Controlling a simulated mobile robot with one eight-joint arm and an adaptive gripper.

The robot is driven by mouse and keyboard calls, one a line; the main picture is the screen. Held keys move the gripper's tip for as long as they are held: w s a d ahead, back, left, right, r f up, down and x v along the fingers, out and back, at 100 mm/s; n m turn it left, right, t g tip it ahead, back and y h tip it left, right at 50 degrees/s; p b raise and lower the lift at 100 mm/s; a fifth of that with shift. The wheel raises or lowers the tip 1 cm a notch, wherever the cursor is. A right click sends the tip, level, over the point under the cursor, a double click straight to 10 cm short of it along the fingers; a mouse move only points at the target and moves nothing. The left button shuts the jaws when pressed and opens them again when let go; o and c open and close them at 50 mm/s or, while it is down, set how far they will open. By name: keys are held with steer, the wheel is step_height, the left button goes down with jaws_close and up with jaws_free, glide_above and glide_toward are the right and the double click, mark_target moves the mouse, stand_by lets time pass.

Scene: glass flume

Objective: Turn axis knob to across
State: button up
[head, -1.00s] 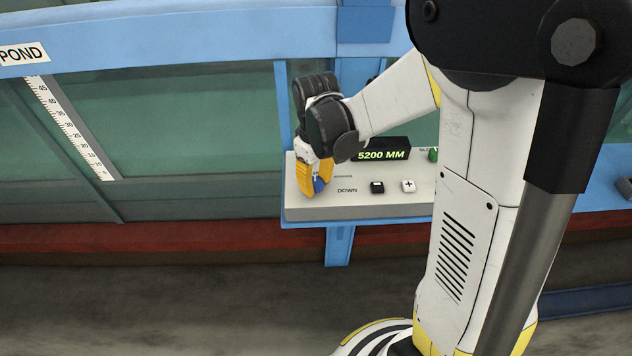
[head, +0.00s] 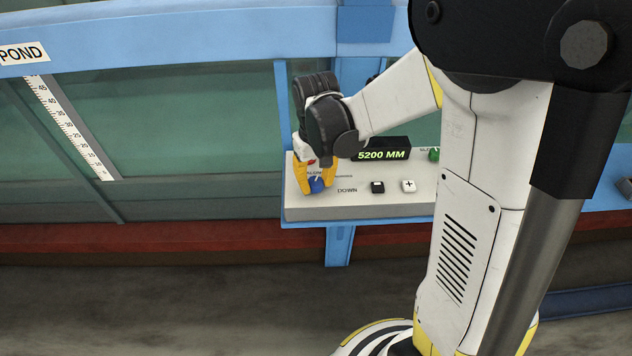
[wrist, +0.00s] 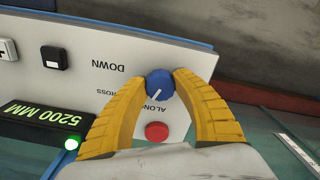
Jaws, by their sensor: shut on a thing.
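The axis knob is a small blue round knob (wrist: 160,84) with a white pointer line, on the left end of a pale control panel (head: 350,206). My gripper (wrist: 163,78) has its two yellow fingers closed on either side of the knob. In the wrist view the pointer line slants toward the lower left. In the head view the knob (head: 316,186) shows between the fingertips of my gripper (head: 315,183).
A red button (wrist: 156,131) sits close to the knob, between the fingers. A black button (head: 377,187), a white plus button (head: 408,186), a green button (head: 433,155) and a 5200 MM display (head: 381,151) stand to the right. Glass flume walls (head: 190,120) rise behind.

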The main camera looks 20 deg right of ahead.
mark_target(316, 182)
steer(key=shift+m, duration=2.2)
steer(key=o, duration=1.2)
steer(key=shift+r, duration=0.1)
step_height(316, 182, up, 12)
steer(key=shift+f, duration=0.1)
